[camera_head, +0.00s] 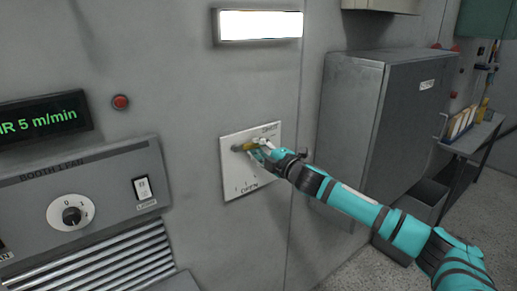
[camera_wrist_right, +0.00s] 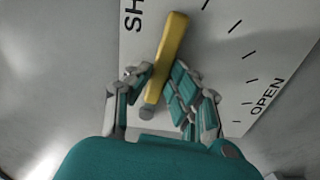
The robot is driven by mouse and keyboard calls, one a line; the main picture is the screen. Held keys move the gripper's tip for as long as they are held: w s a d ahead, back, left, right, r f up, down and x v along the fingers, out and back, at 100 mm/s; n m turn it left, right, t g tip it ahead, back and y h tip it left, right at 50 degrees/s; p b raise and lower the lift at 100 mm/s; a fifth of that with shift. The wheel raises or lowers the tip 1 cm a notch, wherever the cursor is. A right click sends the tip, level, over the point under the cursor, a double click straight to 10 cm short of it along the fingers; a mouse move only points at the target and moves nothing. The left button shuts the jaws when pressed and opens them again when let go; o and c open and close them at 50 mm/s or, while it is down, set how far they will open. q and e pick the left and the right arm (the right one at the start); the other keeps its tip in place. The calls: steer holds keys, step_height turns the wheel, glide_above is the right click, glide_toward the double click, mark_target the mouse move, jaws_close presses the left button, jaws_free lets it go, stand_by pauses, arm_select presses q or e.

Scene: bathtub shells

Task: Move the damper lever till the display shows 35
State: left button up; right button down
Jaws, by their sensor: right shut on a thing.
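The damper lever is a yellow bar (camera_head: 244,147) on a white plate (camera_head: 240,184) with scale ticks and an "OPEN" label at its lower edge. In the right wrist view the lever (camera_wrist_right: 172,42) lies between the "SH..." lettering and the ticks. My right gripper (camera_head: 258,150) is shut on the lever, its fingers on either side of it in the right wrist view (camera_wrist_right: 162,88). The display (camera_head: 42,121) at the left reads "IR 5 m/min" in green, its left end cut off. My left gripper is not in view.
A booth fan panel (camera_head: 105,165) with a knob (camera_head: 71,214) and rocker switch (camera_head: 143,187) is at the left. A red button (camera_head: 120,102) sits above it. A lit lamp (camera_head: 260,24) is above the plate. A grey cabinet (camera_head: 350,115) stands right of the plate, behind my arm.

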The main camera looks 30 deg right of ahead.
steer(key=shift+f, duration=0.1)
steer(key=f+m, duration=0.1)
steer(key=m, duration=0.1)
steer(key=f+m, duration=0.1)
steer(key=m, duration=0.1)
steer(key=shift+a, duration=0.35)
steer(key=c, duration=1.2)
jaws_free()
steer(key=s+d, duration=0.1)
steer(key=s, duration=1.1)
